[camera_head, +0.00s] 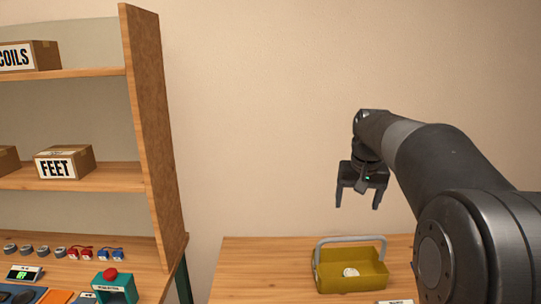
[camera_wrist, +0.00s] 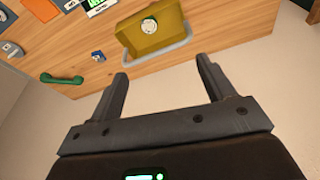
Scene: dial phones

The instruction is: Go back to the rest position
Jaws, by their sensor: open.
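My gripper (camera_head: 357,206) hangs pointing down in the air above the back edge of the wooden table, with its two fingers apart and nothing between them. In the wrist view the open fingers (camera_wrist: 163,68) are also empty. Below the gripper stands a yellow bin (camera_head: 328,283) with a grey handle. The bin (camera_wrist: 130,40) shows beyond the fingertips in the wrist view, clear of them. A round whitish part (camera_head: 350,271) lies inside it; it also shows in the wrist view (camera_wrist: 148,25).
Small parts and a teal box with a red button (camera_head: 118,286) sit below. A green handset (camera_wrist: 62,79) lies near the table edge. The wall behind is bare.

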